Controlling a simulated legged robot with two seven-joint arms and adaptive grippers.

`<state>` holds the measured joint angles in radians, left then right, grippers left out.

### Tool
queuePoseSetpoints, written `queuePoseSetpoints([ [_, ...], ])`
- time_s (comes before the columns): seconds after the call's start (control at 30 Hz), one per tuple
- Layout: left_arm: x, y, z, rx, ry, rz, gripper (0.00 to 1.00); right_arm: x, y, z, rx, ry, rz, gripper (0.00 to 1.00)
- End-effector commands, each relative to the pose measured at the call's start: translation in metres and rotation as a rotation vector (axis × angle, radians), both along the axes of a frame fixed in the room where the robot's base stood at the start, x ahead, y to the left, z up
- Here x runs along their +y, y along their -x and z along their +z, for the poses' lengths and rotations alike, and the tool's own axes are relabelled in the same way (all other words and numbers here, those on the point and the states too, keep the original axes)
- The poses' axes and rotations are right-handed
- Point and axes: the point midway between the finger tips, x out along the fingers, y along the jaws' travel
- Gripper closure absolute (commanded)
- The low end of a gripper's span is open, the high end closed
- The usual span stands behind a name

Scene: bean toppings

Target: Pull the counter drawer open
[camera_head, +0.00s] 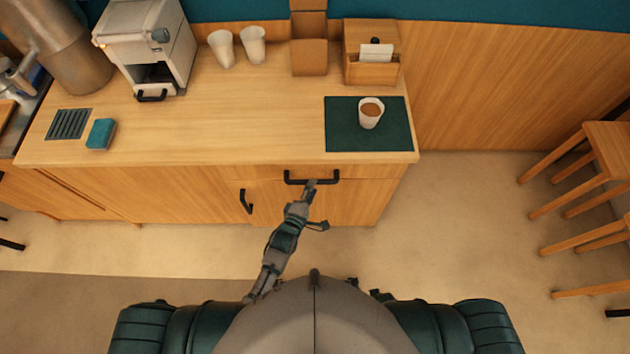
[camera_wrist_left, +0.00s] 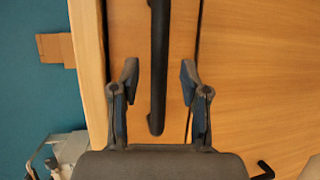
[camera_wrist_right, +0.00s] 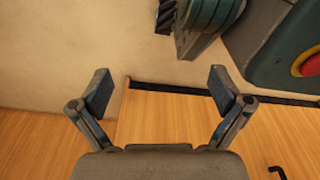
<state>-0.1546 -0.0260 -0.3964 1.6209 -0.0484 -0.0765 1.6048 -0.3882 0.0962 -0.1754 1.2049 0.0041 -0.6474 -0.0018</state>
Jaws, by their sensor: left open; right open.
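The counter drawer (camera_head: 352,171) is a shallow wooden front just under the counter top, and it looks closed. Its black bar handle (camera_head: 312,178) runs sideways. My left gripper (camera_head: 312,186) is at this handle. In the left wrist view the handle (camera_wrist_left: 158,75) stands between the two open fingers of my left gripper (camera_wrist_left: 160,82), with a gap on both sides. My right gripper (camera_wrist_right: 161,92) is open and empty in the right wrist view, with the floor and a wooden panel beyond it.
A cup (camera_head: 371,112) stands on a dark green mat (camera_head: 340,138) on the counter (camera_head: 230,130) above. A cabinet door handle (camera_head: 246,201) is left of the drawer. Wooden stools (camera_head: 600,145) stand at the right. The floor right of the counter is clear.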

Motion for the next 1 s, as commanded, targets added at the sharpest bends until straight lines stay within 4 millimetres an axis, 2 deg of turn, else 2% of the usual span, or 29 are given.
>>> queuePoseSetpoints([
  [0.1,-0.005,-0.019,-0.005,-0.001,0.0,0.0,0.55,0.003,-0.006,0.004,-0.004,0.001,-0.002,0.0],
  [0.23,-0.007,-0.03,-0.007,0.001,0.004,0.001,0.55,0.006,-0.011,0.008,-0.006,0.003,-0.003,0.0],
  [0.6,-0.014,-0.035,-0.008,0.0,-0.002,0.001,0.55,0.003,-0.013,0.009,-0.007,-0.001,-0.002,0.0],
  [0.7,-0.015,-0.035,-0.008,0.0,-0.002,0.001,0.8,0.003,-0.013,0.009,-0.007,-0.001,-0.002,0.0],
  [0.8,-0.014,-0.035,-0.008,0.001,-0.003,0.0,1.0,0.003,-0.013,0.009,-0.008,0.0,-0.001,0.0],
  [1.0,-0.014,-0.034,-0.009,0.003,-0.001,-0.002,1.0,0.0,-0.013,0.009,-0.008,0.003,-0.002,0.0],
])
